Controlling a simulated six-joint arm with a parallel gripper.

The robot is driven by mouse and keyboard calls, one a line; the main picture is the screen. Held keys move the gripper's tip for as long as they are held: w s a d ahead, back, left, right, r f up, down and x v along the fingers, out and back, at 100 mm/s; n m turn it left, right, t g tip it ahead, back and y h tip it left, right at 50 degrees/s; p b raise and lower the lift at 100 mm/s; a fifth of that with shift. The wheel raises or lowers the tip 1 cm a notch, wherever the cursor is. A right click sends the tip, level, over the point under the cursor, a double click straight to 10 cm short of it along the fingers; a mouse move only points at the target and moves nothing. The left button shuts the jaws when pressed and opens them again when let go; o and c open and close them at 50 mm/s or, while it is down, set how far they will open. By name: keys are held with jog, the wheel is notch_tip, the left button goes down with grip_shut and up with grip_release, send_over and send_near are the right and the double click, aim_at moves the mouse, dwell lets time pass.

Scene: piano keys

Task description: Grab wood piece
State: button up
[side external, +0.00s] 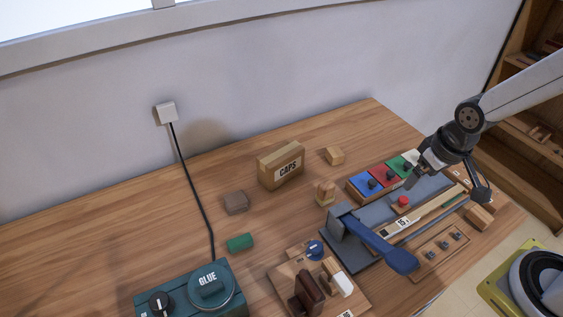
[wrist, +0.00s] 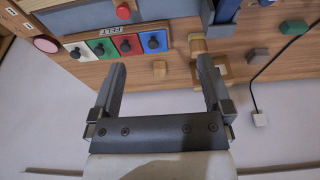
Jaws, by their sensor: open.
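Several small wood pieces lie on the bench, and I cannot tell which one the task names. A light wood block (side external: 334,156) sits right of the CAPS box. It appears between my fingers in the wrist view (wrist: 158,68), well beyond them. Another wood block (side external: 480,217) lies at the bench's right edge, just below my gripper's right finger in the side view. A notched wood piece (side external: 325,192) and a darker brown block (side external: 236,202) are further left. My gripper (side external: 448,191) is open and empty above the right end of the bench; both fingers (wrist: 160,64) show in the wrist view.
The back-left bench surface (side external: 110,215) is clear.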

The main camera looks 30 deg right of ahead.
jog(key=m+g+y, duration=0.2)
jog(key=m+y, duration=0.6)
jog(key=m, duration=0.7)
send_over(338, 150)
jog(key=s+d, duration=0.2)
jog(key=s, duration=0.1)
notch_tip(338, 150, down, 11)
jog(key=d+f+m+y, duration=0.1)
jog(key=w+d+f+m+y, duration=0.1)
jog(key=f, duration=0.1)
jog(key=w+f+m+t+y, duration=0.1)
jog(key=shift+w+d+f+m, duration=0.15)
jog(key=shift+d+f+m, duration=0.2)
jog(key=shift+d+m, duration=0.05)
jog(key=shift+s+d+f+m+t+y, duration=0.1)
jog(key=shift+d+f+m+t+y, duration=0.1)
jog(key=shift+d+f+m+y, duration=0.3)
jog(key=shift+s+d+f+m+t+y, duration=0.1)
jog(key=shift+d+f+t+y, duration=0.15)
jog(key=shift+y, duration=0.45)
jog(key=shift+a, duration=0.1)
jog(key=shift+x, duration=3.9)
jog(key=shift+s, duration=0.1)
